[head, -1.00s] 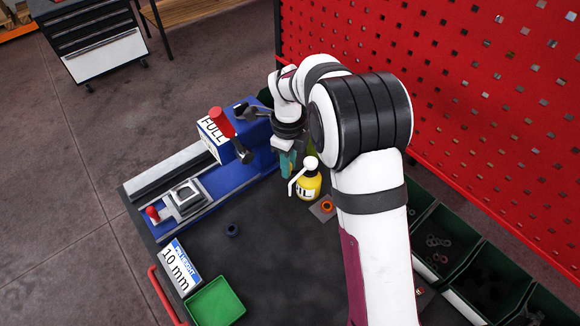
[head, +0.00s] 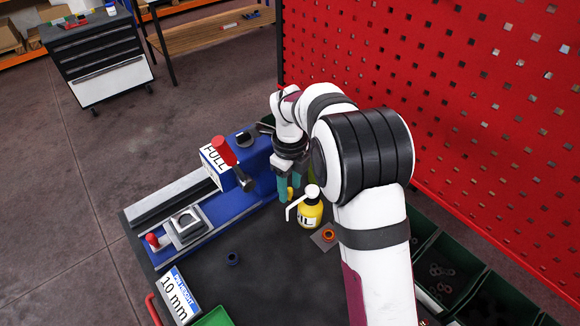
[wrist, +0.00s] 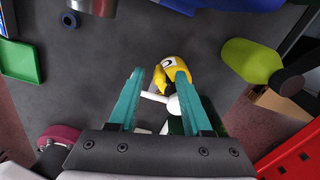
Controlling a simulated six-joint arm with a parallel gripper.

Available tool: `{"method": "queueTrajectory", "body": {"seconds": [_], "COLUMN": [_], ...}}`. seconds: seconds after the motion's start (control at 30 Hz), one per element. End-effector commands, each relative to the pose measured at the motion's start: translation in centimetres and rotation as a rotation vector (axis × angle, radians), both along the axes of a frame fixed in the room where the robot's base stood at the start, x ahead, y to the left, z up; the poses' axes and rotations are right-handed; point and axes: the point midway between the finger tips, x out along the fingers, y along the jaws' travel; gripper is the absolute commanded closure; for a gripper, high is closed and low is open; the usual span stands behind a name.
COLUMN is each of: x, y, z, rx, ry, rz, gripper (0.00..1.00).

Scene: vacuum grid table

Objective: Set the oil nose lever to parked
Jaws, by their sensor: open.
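The yellow oil bottle (head: 310,215) stands upright on the dark table, with a white pump head and a white nose lever (head: 293,208) pointing left and toward the front in the head view. My gripper (head: 289,196) has teal fingers and is just behind and left of the bottle, with a small yellow patch between its fingers. In the wrist view my open gripper (wrist: 158,75) has the yellow bottle (wrist: 176,68) beyond and between its fingertips. The white lever (wrist: 155,97) shows between the fingers. I cannot tell whether they touch it.
A blue vise-like machine (head: 228,190) with a red-handled lever (head: 224,151) stands left of my gripper. A red pegboard (head: 440,90) rises behind my arm.

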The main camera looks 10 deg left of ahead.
Motion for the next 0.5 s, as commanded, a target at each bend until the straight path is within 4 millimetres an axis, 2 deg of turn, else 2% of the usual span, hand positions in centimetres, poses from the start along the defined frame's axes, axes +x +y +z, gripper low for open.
{"method": "queueTrajectory", "body": {"seconds": [0.3,0.4,0.5], "x": [0.1,0.1,0.1], "y": [0.0,0.0,0.0], "z": [9.0,11.5,13.2], "rx": [0.002,0.002,0.002], "ry": [-0.007,-0.005,-0.003], "rz": [-0.002,-0.003,-0.002], "gripper": [0.51,0.51,0.51]}}
